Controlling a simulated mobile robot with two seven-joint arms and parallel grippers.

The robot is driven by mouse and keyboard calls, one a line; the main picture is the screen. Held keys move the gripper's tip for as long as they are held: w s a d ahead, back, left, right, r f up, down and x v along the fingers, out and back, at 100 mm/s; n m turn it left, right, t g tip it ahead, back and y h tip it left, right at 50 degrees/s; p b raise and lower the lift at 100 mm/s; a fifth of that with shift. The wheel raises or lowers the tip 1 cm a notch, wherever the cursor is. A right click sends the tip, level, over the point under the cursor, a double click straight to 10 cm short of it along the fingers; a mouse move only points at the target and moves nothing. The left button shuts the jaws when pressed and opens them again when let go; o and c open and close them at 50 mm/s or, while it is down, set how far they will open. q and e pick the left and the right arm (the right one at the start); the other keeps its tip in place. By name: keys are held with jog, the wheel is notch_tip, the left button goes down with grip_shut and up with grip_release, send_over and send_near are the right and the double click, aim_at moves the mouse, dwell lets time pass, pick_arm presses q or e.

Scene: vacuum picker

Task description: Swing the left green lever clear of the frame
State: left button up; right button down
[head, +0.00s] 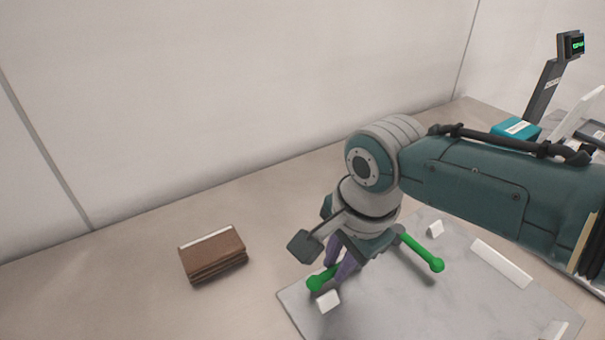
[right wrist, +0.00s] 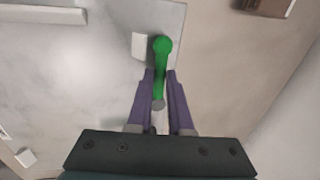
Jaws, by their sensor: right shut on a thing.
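The left green lever (head: 318,281) has a round knob end and lies near the left corner of the grey plate (head: 385,308). My right gripper (head: 338,272) reaches down over it, its purple fingers shut on the lever. In the right wrist view the lever (right wrist: 162,56) runs between the two fingers (right wrist: 160,78), its knob poking out beyond the tips. A small white block (head: 327,301) sits beside the knob and also shows in the wrist view (right wrist: 139,46). The other green lever (head: 425,253) points toward the right. My wrist hides part of the plate. My left gripper is out of view.
A brown stack with a pale top edge (head: 213,257) lies on the table to the left. More white blocks (head: 501,263) line the plate. A teal box (head: 516,130) and a dark post with a green display (head: 572,46) stand at the back right. A wall runs behind the table.

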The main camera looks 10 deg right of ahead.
aim_at(343, 292)
jog(key=shift+w+m, duration=0.15)
jog(key=shift+m, duration=0.15)
jog(key=c, duration=0.8)
grip_release()
jog(key=shift+c, duration=0.2)
notch_tip(343, 292, up, 10)
jog(key=s+p, duration=0.2)
jog(key=p, duration=0.3)
jog(key=shift+d+f, duration=0.15)
jog(key=shift+d, duration=0.15)
